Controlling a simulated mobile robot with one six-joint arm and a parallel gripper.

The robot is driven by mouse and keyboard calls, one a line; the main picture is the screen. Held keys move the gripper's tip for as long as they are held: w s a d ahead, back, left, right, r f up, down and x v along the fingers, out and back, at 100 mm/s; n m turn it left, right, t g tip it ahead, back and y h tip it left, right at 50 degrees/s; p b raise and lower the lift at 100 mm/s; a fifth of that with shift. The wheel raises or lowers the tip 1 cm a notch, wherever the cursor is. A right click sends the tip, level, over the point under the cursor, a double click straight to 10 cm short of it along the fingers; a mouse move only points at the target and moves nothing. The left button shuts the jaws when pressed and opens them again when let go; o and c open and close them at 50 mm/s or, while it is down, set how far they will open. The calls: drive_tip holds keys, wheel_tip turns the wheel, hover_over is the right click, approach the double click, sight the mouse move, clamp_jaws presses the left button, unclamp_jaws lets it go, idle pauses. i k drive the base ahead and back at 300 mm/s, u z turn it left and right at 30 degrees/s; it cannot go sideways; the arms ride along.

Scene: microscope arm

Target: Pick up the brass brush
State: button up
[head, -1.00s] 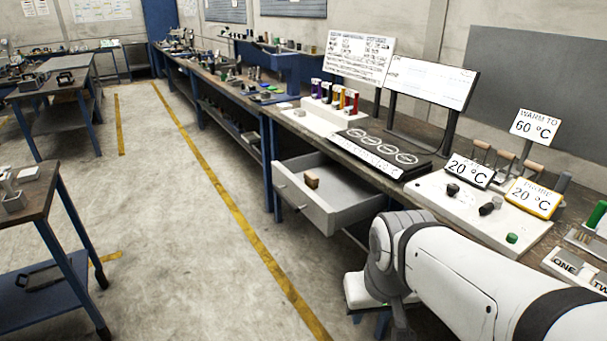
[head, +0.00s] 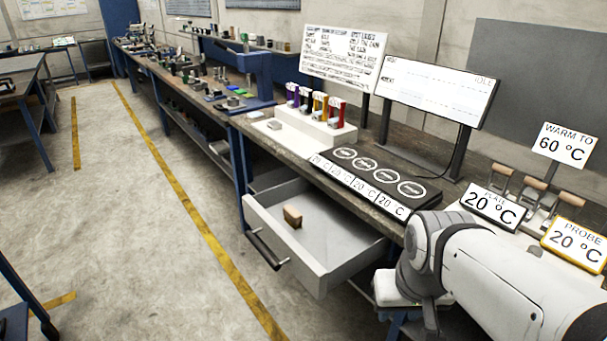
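The rest of the drawer floor looks bare. My white arm crosses the lower right of the head view, to the right of the drawer. My gripper is not in view.
The bench (head: 262,136) carries a black plate with several rings (head: 378,178), a white rack of coloured items (head: 315,127) and signboards (head: 436,89). The drawer front with its dark handle (head: 265,250) juts over the floor.

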sight(292, 218)
drive_tip(key=u, duration=0.1)
drive_tip(key=i, duration=1.15)
drive_tip(key=u, duration=0.55)
